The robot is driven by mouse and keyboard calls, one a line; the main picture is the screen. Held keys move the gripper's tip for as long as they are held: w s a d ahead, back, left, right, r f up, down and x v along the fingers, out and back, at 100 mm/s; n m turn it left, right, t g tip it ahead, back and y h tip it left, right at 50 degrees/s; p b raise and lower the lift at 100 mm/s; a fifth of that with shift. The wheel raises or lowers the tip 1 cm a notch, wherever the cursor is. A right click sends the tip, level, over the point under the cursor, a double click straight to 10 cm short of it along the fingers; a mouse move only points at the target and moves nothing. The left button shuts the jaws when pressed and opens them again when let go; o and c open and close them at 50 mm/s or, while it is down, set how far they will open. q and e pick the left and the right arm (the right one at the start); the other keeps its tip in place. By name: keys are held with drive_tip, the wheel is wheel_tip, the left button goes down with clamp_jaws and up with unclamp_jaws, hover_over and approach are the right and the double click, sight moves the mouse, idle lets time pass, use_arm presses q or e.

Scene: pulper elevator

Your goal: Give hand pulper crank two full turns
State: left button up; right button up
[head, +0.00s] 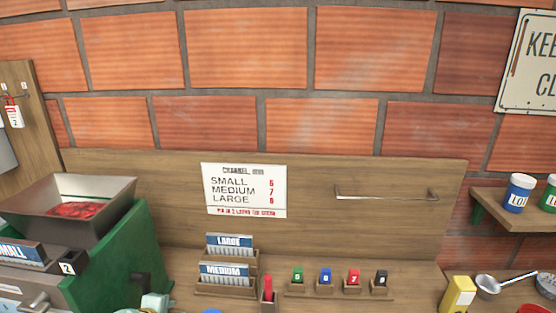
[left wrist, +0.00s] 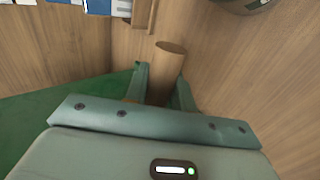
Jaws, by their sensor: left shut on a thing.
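The hand pulper has a green body (head: 120,250) and a metal hopper (head: 110,192) with red cherries (head: 73,210) in it, at the left of the head view. A small part of my left gripper (head: 155,303) shows at the bottom edge, right of the green body. In the left wrist view, my left gripper (left wrist: 161,92) is shut on the round wooden crank handle (left wrist: 168,62), whose end sticks out past the fingers. The rest of the crank is hidden or out of frame. My right gripper is in neither view.
A rack marked LARGE (head: 230,242) and one marked MEDIUM (head: 225,276) stand right of the pulper. Several numbered coloured blocks sit in a row beside them, including a blue one (head: 326,277). A yellow box (head: 458,294) and a ladle (head: 487,284) are at the right.

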use_arm(q)
drive_tip(key=shift+w, duration=0.1)
drive_tip(key=w, duration=0.3)
drive_tip(key=shift+w+d+f+b, duration=0.15)
drive_tip(key=shift+w+f+b, duration=0.1)
drive_tip(key=shift+f+b, duration=0.1)
drive_tip(key=w, duration=0.2)
drive_tip(key=w+r, duration=0.1)
drive_tip(key=shift+w+d, duration=0.15)
drive_tip(key=shift+w, duration=0.25)
